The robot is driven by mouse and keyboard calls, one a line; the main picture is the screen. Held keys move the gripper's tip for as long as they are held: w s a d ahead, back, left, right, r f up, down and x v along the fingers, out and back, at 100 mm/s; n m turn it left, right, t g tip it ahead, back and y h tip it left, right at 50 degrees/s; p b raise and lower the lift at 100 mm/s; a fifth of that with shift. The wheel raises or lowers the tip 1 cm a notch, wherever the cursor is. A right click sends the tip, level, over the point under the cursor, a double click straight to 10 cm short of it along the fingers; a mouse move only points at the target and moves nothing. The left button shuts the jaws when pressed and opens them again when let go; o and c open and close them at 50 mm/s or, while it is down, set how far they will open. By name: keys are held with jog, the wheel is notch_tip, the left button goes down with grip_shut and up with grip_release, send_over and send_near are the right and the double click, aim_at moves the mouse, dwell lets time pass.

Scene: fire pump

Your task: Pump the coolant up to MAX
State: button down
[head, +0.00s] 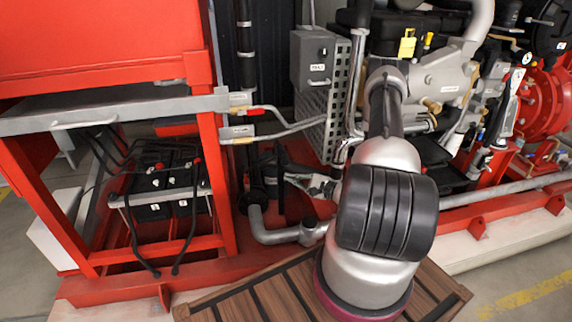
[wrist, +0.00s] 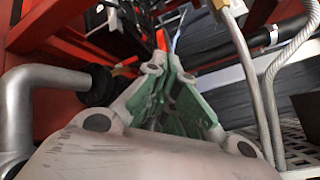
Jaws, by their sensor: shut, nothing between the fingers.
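My gripper (head: 287,178) is low beside the red frame in the head view, its fingers pointing left toward a dark upright pipe and fitting (head: 256,180). In the wrist view my gripper (wrist: 165,60) has grey fingers with green inner faces that converge at the tips. It is shut and holds nothing. A black coupling (wrist: 98,86) on a grey elbow pipe (wrist: 35,90) is left of the fingers. Whether the fingertips touch anything cannot be told. I cannot make out a coolant level, a MAX mark or a pump handle for certain.
Black batteries (head: 165,180) sit inside the red frame (head: 222,190) at left. A grey control box (head: 318,60) and braided hoses (head: 290,130) are close above the gripper. The grey elbow pipe (head: 270,232) runs below it. A slatted wooden platform (head: 250,300) is in front.

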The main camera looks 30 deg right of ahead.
aim_at(287, 163)
jog(key=shift+s+a, duration=0.2)
jog(key=shift+s, duration=0.4)
jog(key=shift+s+a, duration=0.2)
jog(key=shift+s, duration=0.35)
jog(key=w+d, duration=0.2)
jog(key=w, duration=0.6)
jog(key=shift+w+d, duration=0.25)
jog(key=shift+w, duration=0.15)
dwell(0.5)
jog(key=shift+w+d, duration=0.1)
jog(key=shift+w, duration=0.15)
jog(key=shift+w+d, duration=0.15)
jog(key=shift+w, duration=0.35)
jog(key=shift+w+d, duration=0.15)
jog(key=shift+w, duration=0.35)
dwell(1.0)
dwell(0.3)
jog(key=shift+s+a, duration=0.2)
jog(key=shift+s, duration=0.5)
jog(key=shift+s+a, duration=0.2)
jog(key=shift+s, duration=0.5)
